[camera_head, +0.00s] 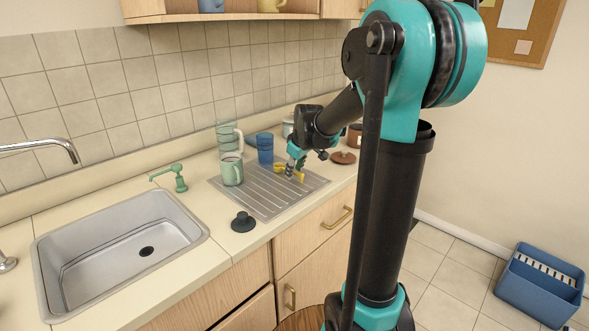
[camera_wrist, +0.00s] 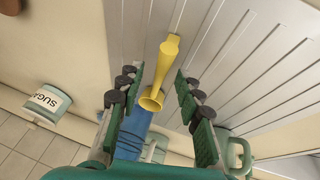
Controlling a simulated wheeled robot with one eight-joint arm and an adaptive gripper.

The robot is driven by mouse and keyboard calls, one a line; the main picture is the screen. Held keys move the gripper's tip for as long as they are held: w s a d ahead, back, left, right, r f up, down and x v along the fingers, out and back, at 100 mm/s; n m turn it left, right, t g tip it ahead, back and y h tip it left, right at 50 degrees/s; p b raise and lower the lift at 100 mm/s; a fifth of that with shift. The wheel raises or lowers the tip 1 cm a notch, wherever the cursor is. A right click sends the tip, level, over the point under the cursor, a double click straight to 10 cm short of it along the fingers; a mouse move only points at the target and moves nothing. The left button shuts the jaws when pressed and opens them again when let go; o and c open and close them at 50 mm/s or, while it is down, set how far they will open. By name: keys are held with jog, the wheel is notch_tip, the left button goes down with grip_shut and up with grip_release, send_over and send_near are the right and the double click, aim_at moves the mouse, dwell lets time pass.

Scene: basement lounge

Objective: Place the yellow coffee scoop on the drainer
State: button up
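The yellow coffee scoop (camera_wrist: 165,72) is between my gripper's fingers in the wrist view, with visible gaps on both sides. It also shows at the gripper in the head view (camera_head: 279,168), partly hidden by the fingers. My gripper (camera_head: 294,167) is open and low over the right part of the drainer; it fills the lower wrist view (camera_wrist: 158,78). The drainer (camera_head: 262,198) is a grey ridged plate on the counter, also in the wrist view (camera_wrist: 260,60). The scoop appears to lie on the drainer; any small height above it is hard to tell.
Blue cups (camera_head: 265,148) stand behind the gripper, and a green mug (camera_head: 231,170) with clear glasses (camera_head: 228,137) stands at the drainer's left. A dark round stopper (camera_head: 243,222) is at its front edge. A brown lid (camera_head: 343,157) lies right. The sink (camera_head: 120,250) is left.

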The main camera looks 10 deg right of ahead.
jog(key=v, duration=1.2)
jog(key=shift+r, duration=0.2)
